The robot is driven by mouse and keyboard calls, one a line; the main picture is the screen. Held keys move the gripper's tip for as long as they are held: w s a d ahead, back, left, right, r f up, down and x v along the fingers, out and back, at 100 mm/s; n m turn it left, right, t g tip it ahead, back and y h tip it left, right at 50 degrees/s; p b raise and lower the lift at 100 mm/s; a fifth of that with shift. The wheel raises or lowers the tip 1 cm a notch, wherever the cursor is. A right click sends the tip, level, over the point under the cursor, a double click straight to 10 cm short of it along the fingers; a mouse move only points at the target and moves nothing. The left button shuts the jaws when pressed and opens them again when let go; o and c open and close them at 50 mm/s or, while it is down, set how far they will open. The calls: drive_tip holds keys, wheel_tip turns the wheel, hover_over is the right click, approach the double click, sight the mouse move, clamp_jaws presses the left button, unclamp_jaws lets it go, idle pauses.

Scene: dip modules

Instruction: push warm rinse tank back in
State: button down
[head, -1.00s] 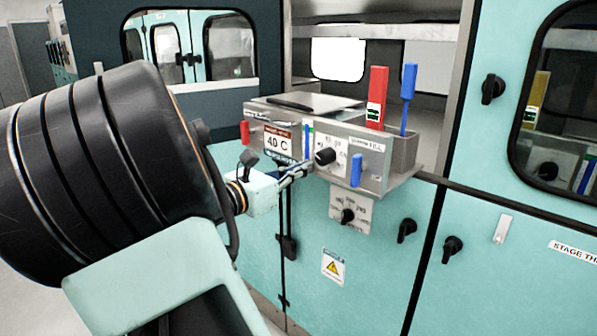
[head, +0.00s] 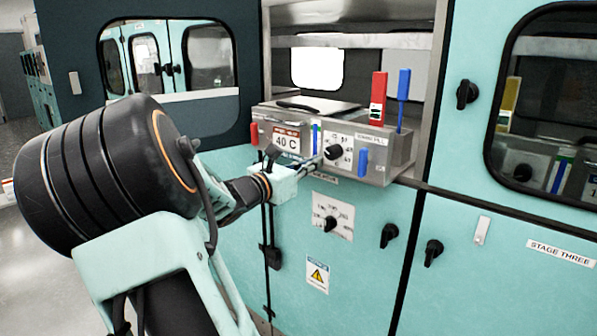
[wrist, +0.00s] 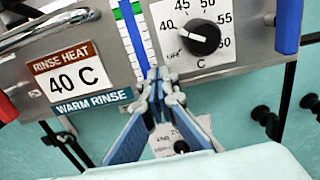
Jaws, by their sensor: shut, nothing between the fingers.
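The warm rinse tank (head: 378,158) is a grey metal module in a bay of the teal machine. Its front carries a 40 C rinse heat label (wrist: 68,79), a WARM RINSE strip (wrist: 93,103), a black knob (wrist: 200,38) on a temperature dial, and red and blue handles. My gripper (head: 316,164) is shut and empty, its fingertips (wrist: 160,75) at the tank's front, just below the level gauge and between label and dial. Whether the tips touch the face is hard to tell. The tank front stands slightly proud of the cabinet.
A red tag (head: 378,98) and a blue-handled tool (head: 403,98) stand upright at the tank's right end. Below are a second dial plate (head: 332,217), a warning label (head: 317,276) and black latches (head: 388,235). A windowed door (head: 545,100) is at right.

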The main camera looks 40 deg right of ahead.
drive_tip(key=d, duration=0.5)
drive_tip(key=d+b, duration=0.1)
drive_tip(key=d, duration=0.4)
drive_tip(key=w+d, duration=0.1)
drive_tip(key=d, duration=0.5)
drive_tip(key=shift+r, duration=0.15)
drive_tip(key=shift+w+a, duration=0.1)
